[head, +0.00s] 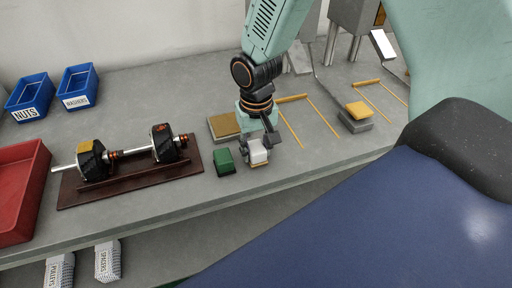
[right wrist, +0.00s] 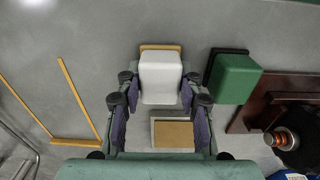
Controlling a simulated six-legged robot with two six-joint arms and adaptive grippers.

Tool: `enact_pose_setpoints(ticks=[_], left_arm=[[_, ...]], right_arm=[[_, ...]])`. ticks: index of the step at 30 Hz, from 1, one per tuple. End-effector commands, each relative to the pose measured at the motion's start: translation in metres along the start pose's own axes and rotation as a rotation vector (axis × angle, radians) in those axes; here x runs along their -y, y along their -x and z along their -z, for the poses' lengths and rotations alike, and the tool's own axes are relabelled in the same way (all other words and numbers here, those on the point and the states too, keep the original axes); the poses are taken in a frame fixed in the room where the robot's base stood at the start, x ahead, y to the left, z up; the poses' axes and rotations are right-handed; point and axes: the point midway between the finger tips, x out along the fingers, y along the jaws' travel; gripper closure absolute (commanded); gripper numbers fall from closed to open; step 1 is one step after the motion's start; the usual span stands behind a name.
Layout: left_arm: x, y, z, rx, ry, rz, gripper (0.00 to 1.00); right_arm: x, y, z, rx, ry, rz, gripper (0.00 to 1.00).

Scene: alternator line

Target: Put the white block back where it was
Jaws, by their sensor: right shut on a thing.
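The white block (head: 258,150) is between the fingers of my right gripper (head: 260,146), near the front edge of the grey bench. In the right wrist view the white block (right wrist: 161,76) sits between the two fingers of my right gripper (right wrist: 160,92), which are shut on its sides. A thin tan-yellow piece (right wrist: 160,47) shows at the block's far edge; I cannot tell whether the block touches it. A green block (head: 224,162) on a dark base stands just left of it in the head view, apart. My left gripper is not in view.
A tan-topped grey block (head: 222,127) lies behind the gripper. A brown stand (head: 130,179) holds a shaft with rotors on the left. A red tray (head: 20,190) and blue bins (head: 77,86) stand further left. A yellow-topped block (head: 357,110) and yellow floor-like lines are right.

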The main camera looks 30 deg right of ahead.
Motion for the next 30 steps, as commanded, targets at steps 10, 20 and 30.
enact_pose_setpoints(ticks=[10,20,30], left_arm=[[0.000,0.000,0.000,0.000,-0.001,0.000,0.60],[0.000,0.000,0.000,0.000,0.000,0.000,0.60],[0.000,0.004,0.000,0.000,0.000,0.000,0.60]], right_arm=[[0.000,-0.001,0.001,0.001,0.000,0.000,0.53],[0.000,-0.001,0.001,0.001,0.000,0.000,0.41],[0.000,0.026,0.002,-0.004,0.000,0.002,0.41]])
